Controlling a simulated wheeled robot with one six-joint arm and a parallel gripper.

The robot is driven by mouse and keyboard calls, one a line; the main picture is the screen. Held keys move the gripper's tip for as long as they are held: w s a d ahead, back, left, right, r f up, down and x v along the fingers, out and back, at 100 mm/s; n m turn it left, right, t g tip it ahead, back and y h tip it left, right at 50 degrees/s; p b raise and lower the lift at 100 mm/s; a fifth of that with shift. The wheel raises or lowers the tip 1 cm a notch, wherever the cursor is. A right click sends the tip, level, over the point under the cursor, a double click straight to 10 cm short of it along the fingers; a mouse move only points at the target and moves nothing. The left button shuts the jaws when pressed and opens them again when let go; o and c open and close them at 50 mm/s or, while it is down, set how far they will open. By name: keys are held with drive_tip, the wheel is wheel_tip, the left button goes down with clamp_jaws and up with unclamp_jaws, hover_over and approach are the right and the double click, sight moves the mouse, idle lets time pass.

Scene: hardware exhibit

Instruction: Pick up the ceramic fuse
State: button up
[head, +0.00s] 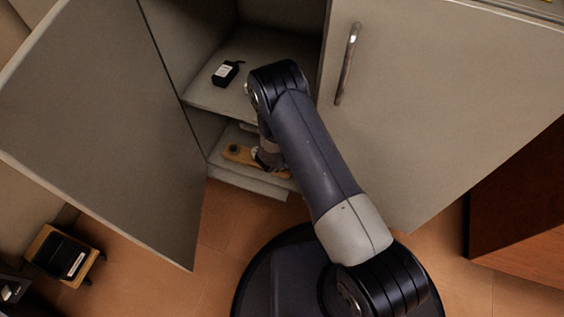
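I cannot make out a ceramic fuse for certain. My gripper (267,160) reaches into the lower part of the open cabinet (240,100), and my arm hides most of it. It is over or beside a light wooden piece (243,156) on the lower shelf (262,187). A small dark round thing (233,149) sits on the left end of that wooden piece. What lies directly under the gripper is hidden, and I cannot see whether its fingers are apart.
A black box with a white label (228,73) stands on the upper shelf. A small wooden stand (42,247) bears a black device (62,256).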

drive_tip(key=shift+c, duration=0.2)
drive_tip(key=c, duration=1)
drive_tip(key=shift+r, duration=0.1)
drive_tip(key=shift+r+p, duration=0.35)
drive_tip(key=shift+r, duration=0.15)
drive_tip(key=r, duration=0.1)
drive_tip(key=r+p, duration=0.1)
drive_tip(key=shift+s+a+r, duration=0.1)
drive_tip(key=shift+s+r, duration=0.2)
drive_tip(key=shift+r, duration=0.1)
drive_tip(key=s+a+p, duration=0.1)
drive_tip(key=s+a, duration=0.1)
drive_tip(key=s, duration=0.3)
drive_tip(key=s+a, duration=0.2)
drive_tip(key=s, duration=0.4)
drive_tip(key=s+a+p, duration=0.1)
drive_tip(key=s+a, duration=0.1)
drive_tip(key=s, duration=0.3)
drive_tip(key=shift+s+f+p, duration=0.2)
drive_tip(key=shift+p, duration=0.1)
